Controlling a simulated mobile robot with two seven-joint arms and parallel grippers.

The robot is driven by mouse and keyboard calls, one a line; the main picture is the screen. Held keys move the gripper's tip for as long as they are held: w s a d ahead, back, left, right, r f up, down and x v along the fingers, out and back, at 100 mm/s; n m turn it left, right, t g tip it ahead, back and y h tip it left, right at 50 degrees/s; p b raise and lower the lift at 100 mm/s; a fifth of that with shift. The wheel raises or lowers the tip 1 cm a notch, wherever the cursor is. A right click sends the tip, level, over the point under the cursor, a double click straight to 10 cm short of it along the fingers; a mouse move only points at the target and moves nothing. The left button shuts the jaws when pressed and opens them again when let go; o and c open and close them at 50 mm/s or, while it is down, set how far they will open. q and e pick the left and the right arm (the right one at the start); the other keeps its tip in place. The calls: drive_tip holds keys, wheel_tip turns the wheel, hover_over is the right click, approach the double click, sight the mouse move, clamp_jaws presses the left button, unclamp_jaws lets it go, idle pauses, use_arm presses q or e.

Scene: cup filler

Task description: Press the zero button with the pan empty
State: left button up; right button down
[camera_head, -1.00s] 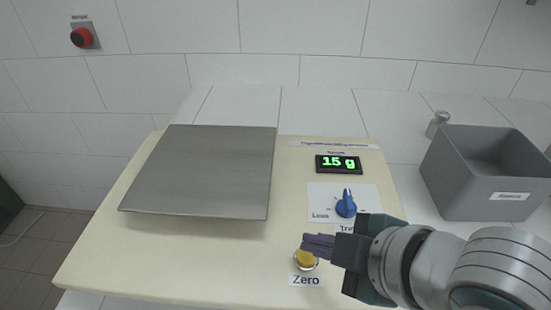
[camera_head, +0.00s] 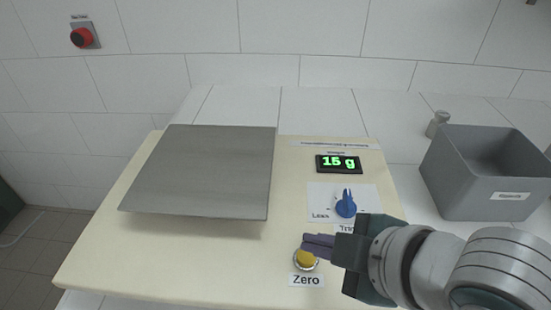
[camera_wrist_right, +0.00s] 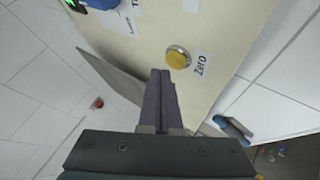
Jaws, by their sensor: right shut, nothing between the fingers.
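The yellow zero button (camera_head: 306,259) sits in a metal ring above the label "Zero" at the front of the cream board. It also shows in the right wrist view (camera_wrist_right: 178,58), just beyond my fingertips. My right gripper (camera_head: 306,240) is shut and empty, its fingertips close to the button's far edge; I cannot tell whether they touch it. It also shows in the right wrist view (camera_wrist_right: 160,74). The grey square pan (camera_head: 205,170) is empty. The display (camera_head: 339,163) reads 15 g in green. My left gripper is not in view.
A blue knob (camera_head: 346,204) on a white plate lies just beyond my right gripper. A grey bin (camera_head: 472,192) stands at the right, with a small metal item (camera_head: 437,124) behind it. A red button (camera_head: 82,38) is on the tiled wall.

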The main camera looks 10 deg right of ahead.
sight(314, 260)
drive_tip(key=shift+f, duration=0.45)
drive_tip(key=shift+f+b, duration=0.3)
drive_tip(key=shift+b, duration=0.05)
drive_tip(key=shift+r, duration=0.1)
idle(0.3)
drive_tip(key=shift+r+p, duration=0.65)
drive_tip(key=shift+p, duration=0.25)
wheel_tip(314, 260, up, 6)
drive_tip(key=p, duration=0.6)
drive_tip(key=shift+p, duration=0.35)
